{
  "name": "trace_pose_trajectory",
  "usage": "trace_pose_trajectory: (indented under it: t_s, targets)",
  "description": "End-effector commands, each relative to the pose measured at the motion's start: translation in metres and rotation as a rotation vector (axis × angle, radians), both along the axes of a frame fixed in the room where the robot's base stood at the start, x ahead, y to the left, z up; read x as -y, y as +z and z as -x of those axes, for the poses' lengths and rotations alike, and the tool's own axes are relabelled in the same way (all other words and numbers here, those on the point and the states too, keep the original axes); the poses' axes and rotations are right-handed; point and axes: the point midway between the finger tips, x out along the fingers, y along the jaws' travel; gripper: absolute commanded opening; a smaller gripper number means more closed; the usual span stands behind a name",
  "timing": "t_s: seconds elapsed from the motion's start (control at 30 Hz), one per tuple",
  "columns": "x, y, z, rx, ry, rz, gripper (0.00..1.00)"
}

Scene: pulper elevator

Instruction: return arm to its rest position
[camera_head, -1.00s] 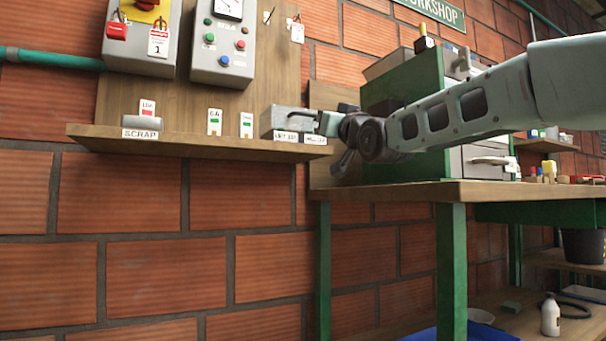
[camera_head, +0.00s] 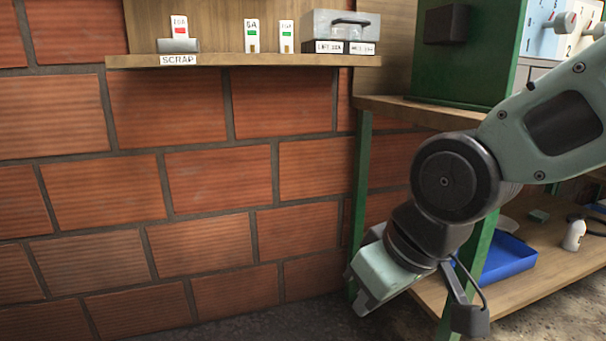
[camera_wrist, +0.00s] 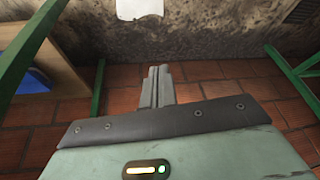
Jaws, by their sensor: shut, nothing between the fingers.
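My arm hangs at the right of the head view, bent downward at a large dark joint. My gripper (camera_head: 362,290) points down and to the left, in front of the bench's green leg and below the wall shelf. In the wrist view its two grey fingers (camera_wrist: 157,86) lie side by side, shut, with nothing between them. They point over bare tiled floor. The fingers show poorly in the head view.
The wall shelf (camera_head: 240,61) holds a grey lidded box (camera_head: 340,27) and several small tagged parts. The workbench (camera_head: 420,112) has a lower shelf with a blue tray (camera_head: 508,257) and a white bottle (camera_head: 574,235). The brick wall's lower left is clear.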

Motion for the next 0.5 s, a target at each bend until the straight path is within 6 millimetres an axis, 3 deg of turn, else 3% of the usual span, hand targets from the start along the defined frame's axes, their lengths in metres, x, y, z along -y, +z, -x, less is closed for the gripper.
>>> trace_pose_trajectory:
  t_s: [0.03, 0.2, 0.23, 0.5]
  targets:
    - [0.012, -0.001, 0.028, -0.067, 0.02, 0.051, 0.0]
    - [0.057, -0.018, 0.113, -0.274, 0.078, 0.221, 0.0]
    - [0.062, -0.013, 0.121, -0.293, 0.082, 0.238, 0.0]
    - [0.058, 0.066, 0.114, -0.279, 0.077, 0.223, 0.0]
